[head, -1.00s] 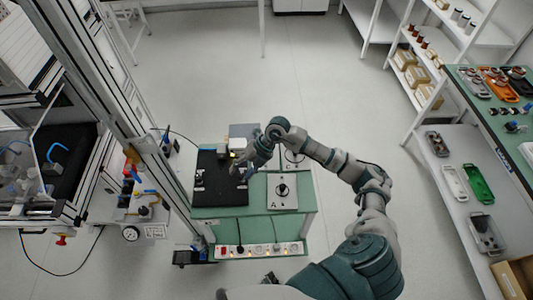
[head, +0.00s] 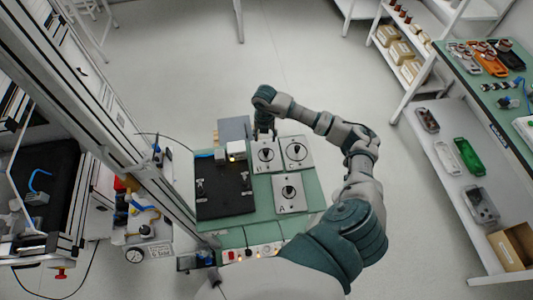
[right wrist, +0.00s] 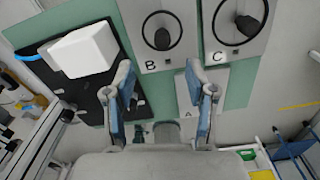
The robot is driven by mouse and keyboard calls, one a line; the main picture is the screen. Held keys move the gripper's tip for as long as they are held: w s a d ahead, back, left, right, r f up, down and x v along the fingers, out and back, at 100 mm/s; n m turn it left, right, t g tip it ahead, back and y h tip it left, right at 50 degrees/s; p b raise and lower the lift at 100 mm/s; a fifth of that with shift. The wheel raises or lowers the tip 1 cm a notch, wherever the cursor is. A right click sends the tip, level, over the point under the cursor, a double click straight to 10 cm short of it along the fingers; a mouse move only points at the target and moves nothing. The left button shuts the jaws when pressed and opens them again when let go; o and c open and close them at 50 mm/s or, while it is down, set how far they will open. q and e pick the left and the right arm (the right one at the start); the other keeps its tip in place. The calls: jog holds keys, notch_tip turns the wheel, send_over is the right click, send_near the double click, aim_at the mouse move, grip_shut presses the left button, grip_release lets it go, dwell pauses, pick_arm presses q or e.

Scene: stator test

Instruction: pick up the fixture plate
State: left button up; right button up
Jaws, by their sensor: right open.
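No part is labelled as the fixture plate. A black plate (head: 224,192) with small metal fittings lies flat on the left of the green-topped table (head: 243,234), the likeliest match. In the right wrist view the black plate (right wrist: 96,112) shows at left, partly covered by a white box (right wrist: 83,50). My right gripper (head: 264,137) is at the back of the table, over the far edge of grey plate B (head: 266,164). In the wrist view my right gripper's fingers (right wrist: 167,88) are apart with nothing held between them. My left gripper is out of view.
Grey plates C (head: 296,163) and A (head: 291,204), with round black rings, lie beside B. A grey box (head: 233,128) stands at the back. A power strip (head: 254,253) runs along the front. A metal frame column rises at left; shelves stand right.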

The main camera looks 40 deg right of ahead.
aim_at(266, 150)
jog(key=f, duration=0.3)
jog(key=shift+w+a+f, duration=0.15)
jog(key=shift+a+f, duration=0.2)
jog(key=shift+a, duration=0.05)
notch_tip(266, 150, down, 2)
jog(key=shift+f, duration=0.1)
jog(key=f, duration=0.1)
jog(key=d+f, duration=0.1)
jog(key=f, duration=0.1)
jog(key=f+p, duration=0.1)
jog(key=shift+s+d+f, duration=0.2)
jog(key=shift+s+f, duration=0.1)
jog(key=shift+f, duration=0.2)
jog(key=shift+a, duration=0.35)
jog(key=c, duration=0.8)
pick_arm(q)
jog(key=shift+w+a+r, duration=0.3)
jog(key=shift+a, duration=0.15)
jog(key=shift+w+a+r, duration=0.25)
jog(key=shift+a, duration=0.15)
pick_arm(e)
jog(key=shift+r, duration=0.2)
grip_shut()
